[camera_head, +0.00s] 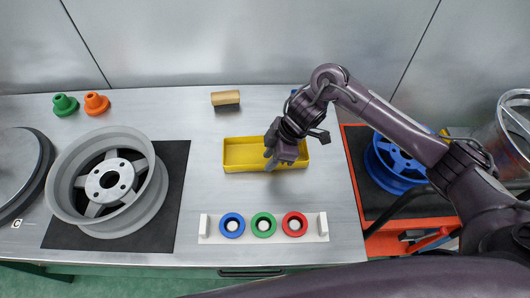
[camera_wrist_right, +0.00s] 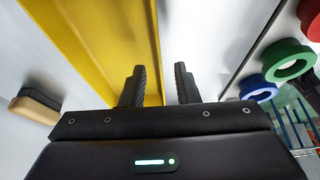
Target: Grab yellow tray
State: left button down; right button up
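The yellow tray (camera_head: 240,165) lies on the metal worktop in the head view, empty where I can see it. My right gripper (camera_head: 275,159) is over its right half and hides part of the interior and front wall. In the right wrist view, the tray (camera_wrist_right: 105,45) fills the upper left. The right gripper (camera_wrist_right: 158,75) is open there, with two black fingers apart. One finger overlaps the tray's inside and the other shows beyond its wall edge, which runs between them. I cannot tell whether either finger touches. My left gripper is not in view.
A white holder (camera_head: 212,238) with blue, green and red rings stands in front of the tray. A wood-coloured block (camera_head: 225,98) lies behind it. A grey wheel rim (camera_head: 110,182) is on a black mat at left; a blue rim (camera_head: 392,165) is at right.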

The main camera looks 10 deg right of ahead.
jog(key=x, duration=0.2)
jog(key=shift+f, duration=0.3)
jog(key=shift+a+f, duration=0.2)
jog(key=shift+f, duration=0.1)
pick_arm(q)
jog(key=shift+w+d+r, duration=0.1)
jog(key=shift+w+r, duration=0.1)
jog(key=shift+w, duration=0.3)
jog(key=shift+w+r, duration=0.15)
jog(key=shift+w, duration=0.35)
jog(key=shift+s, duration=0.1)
pick_arm(e)
jog(key=shift+c, duration=0.2)
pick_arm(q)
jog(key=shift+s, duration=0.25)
pick_arm(e)
grip_shut()
jog(key=shift+r, duration=0.15)
